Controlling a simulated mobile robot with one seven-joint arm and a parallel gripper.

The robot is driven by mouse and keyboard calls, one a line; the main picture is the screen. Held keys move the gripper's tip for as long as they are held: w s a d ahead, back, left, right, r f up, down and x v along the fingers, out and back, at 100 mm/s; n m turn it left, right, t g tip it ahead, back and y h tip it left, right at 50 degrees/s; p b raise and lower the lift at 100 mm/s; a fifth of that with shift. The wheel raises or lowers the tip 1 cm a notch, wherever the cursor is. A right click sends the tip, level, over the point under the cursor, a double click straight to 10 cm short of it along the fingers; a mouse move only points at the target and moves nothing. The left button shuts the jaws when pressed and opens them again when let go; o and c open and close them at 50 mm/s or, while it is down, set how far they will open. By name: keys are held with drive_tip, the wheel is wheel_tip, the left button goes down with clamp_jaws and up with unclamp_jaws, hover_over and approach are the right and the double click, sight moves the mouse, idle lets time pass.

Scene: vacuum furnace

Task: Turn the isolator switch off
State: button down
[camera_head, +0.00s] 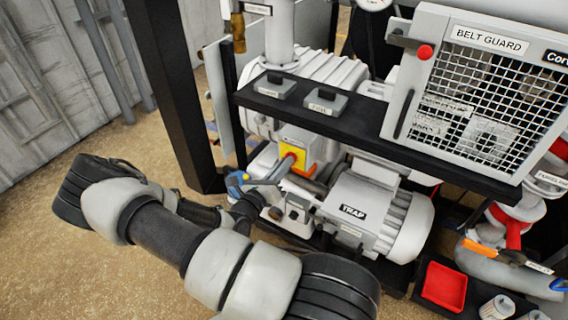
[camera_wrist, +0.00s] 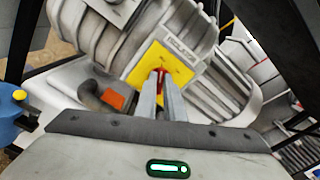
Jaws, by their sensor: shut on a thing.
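The isolator switch shows in the head view as a yellow plate (camera_head: 299,146) with a red handle (camera_head: 290,158) on the machine, under the black shelf. In the wrist view the yellow plate (camera_wrist: 184,63) is tilted and the red handle (camera_wrist: 160,74) stands at its middle. My gripper (camera_wrist: 161,84) is shut on the red handle, one grey finger on each side of it. The fingers hide part of the handle. In the head view my gripper (camera_head: 284,165) reaches the switch from the lower left.
A grey motor labelled TRAP (camera_head: 351,211) sits just right of the switch. The black shelf (camera_head: 350,138) runs above it, with two small labelled blocks on top. A belt guard (camera_head: 492,80) stands at upper right. A red tray (camera_head: 444,286) lies low at right. Open floor is at left.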

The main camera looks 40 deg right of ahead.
idle(0.3)
drive_tip(key=c, duration=1.9)
unclamp_jaws()
drive_tip(key=shift+o, duration=0.2)
drive_tip(key=shift+a, duration=0.15)
drive_tip(key=b+v, duration=0.1)
drive_tip(key=v, duration=1.6)
drive_tip(key=shift+s, duration=0.15)
drive_tip(key=s+a+r+m+y+p, duration=0.1)
drive_tip(key=s+a+r+m+y, duration=0.2)
drive_tip(key=r+m, duration=0.6)
drive_tip(key=s+a+r+m+y+p, duration=0.1)
drive_tip(key=s+a+r+m+y, duration=0.2)
drive_tip(key=r+m+y, duration=0.5)
drive_tip(key=s+a+r+m+g+y+p, duration=0.1)
drive_tip(key=s+a+r+m+y, duration=0.3)
drive_tip(key=r+m, duration=0.7)
wheel_tip(320, 180, up, 5)
drive_tip(key=shift+s+f+m+y+p, duration=0.1)
drive_tip(key=shift+s+m+y+p, duration=0.3)
drive_tip(key=shift+y, duration=0.4)
